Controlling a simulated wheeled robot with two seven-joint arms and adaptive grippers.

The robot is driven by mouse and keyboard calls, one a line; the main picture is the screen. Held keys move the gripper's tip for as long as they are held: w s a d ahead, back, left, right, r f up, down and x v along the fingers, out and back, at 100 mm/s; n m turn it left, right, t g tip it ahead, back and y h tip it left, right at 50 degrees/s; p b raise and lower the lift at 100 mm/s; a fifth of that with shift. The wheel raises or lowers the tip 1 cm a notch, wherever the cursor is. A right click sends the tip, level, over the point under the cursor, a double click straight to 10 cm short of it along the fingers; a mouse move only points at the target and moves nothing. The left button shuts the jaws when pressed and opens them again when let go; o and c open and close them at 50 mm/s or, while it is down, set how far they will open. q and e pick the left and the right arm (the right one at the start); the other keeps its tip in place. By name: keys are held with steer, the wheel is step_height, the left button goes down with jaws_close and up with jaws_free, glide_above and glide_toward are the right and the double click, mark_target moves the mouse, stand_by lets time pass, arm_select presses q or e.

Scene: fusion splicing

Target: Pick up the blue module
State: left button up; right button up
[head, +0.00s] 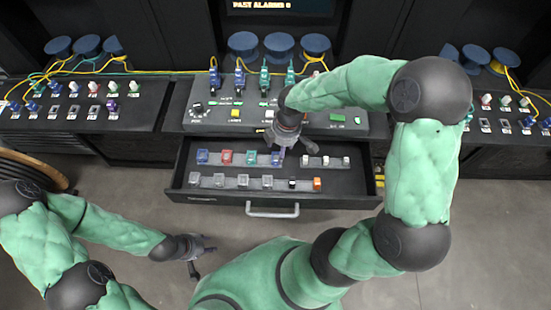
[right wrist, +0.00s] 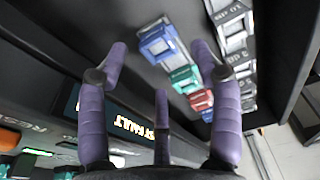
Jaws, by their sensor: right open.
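A blue module (head: 202,156) sits at the left end of the back row in the open drawer (head: 235,197). A red module (head: 227,157), a teal module (head: 251,157) and a violet-blue module (head: 277,158) stand to its right. My right gripper (head: 291,146) is open and empty above the row's violet-blue end. In the right wrist view, the violet-blue module (right wrist: 159,43) shows between the spread fingers (right wrist: 160,50), apart from them. The teal (right wrist: 184,79), red (right wrist: 201,99) and blue (right wrist: 207,116) modules lie beyond. My left gripper (head: 197,258) is open and empty in front of the drawer.
Smaller white modules (head: 325,160) continue the back row. A front row holds several grey modules (head: 219,181) and an orange one (head: 317,183). The console (head: 183,118) with cables and fittings overhangs the drawer's back. The drawer handle (head: 272,210) juts forward over clear floor.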

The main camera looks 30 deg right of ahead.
mark_target(276, 158)
steer(key=shift+w+a+f+b, duration=0.2)
steer(key=shift+f+b, duration=0.2)
steer(key=shift+f, duration=0.6)
steer(key=shift+w+a+f+b, duration=0.1)
steer(key=shift+w+f+b, duration=0.2)
steer(key=shift+f, duration=0.7)
steer(key=shift+w+a+f+b, duration=0.1)
steer(key=shift+f+b, duration=0.35)
steer(key=shift+f, duration=0.55)
steer(key=shift+c, duration=0.3)
steer(key=c, duration=1)
